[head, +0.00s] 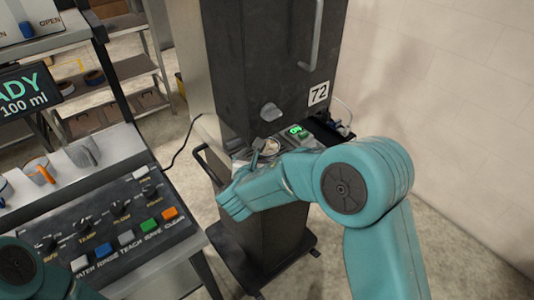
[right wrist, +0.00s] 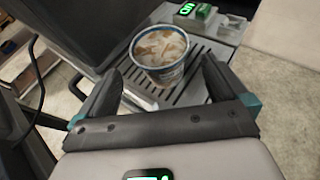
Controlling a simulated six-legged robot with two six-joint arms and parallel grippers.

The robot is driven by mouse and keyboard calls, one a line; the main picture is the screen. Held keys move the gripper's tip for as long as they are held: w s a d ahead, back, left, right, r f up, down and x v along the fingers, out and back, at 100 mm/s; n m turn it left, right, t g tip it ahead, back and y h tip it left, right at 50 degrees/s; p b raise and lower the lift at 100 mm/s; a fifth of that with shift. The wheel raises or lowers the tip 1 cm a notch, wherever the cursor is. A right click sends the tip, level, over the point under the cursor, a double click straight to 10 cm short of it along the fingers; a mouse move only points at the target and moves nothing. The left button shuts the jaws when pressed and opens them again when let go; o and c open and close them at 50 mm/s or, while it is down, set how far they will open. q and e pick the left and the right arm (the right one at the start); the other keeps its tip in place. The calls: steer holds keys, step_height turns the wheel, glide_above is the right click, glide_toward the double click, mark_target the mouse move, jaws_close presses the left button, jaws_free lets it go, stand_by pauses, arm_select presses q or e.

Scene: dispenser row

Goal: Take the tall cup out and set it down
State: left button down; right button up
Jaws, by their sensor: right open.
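The cup (right wrist: 160,52) stands upright on a slatted drip grate (right wrist: 198,72) in the right wrist view. It is white with a blue pattern and holds something brown and pale, frothy-looking. In the head view only a small part of the cup (head: 271,146) shows beside my right gripper (head: 262,151), in the dark machine's bay. My right gripper is open; in the right wrist view its two dark fingers (right wrist: 162,72) point toward the cup, one to each side of it, and are not closed on it. My left gripper is out of view.
The dark machine (head: 265,65) marked 72 rises over the grate. A green-lit switch (head: 298,131) sits right of the cup. A button panel (head: 120,225) and counter with small cups (head: 83,153) stand left. A pale wall is right.

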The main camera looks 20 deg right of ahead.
mark_target(264, 155)
steer(key=p+x, duration=0.1)
steer(key=x, duration=0.3)
steer(key=shift+w+d+r+p, duration=0.1)
steer(key=shift+d+p, duration=0.05)
steer(key=shift+p, duration=0.15)
steer(key=shift+w+d, duration=0.2)
steer(key=shift+w, duration=0.05)
steer(key=shift+a, duration=0.1)
steer(key=shift+c, duration=0.7)
steer(key=c, duration=1.1)
steer(key=shift+r, duration=0.25)
steer(key=s+d+b, duration=0.3)
steer(key=s, duration=0.5)
steer(key=s+d+b, duration=0.3)
steer(key=s, duration=0.4)
steer(key=s+a+n+y, duration=0.1)
steer(key=s+a+f+n+y, duration=0.1)
steer(key=a, duration=0.1)
steer(key=s+a+t+y, duration=0.1)
steer(key=a, duration=0.1)
steer(key=shift+f+n, duration=0.4)
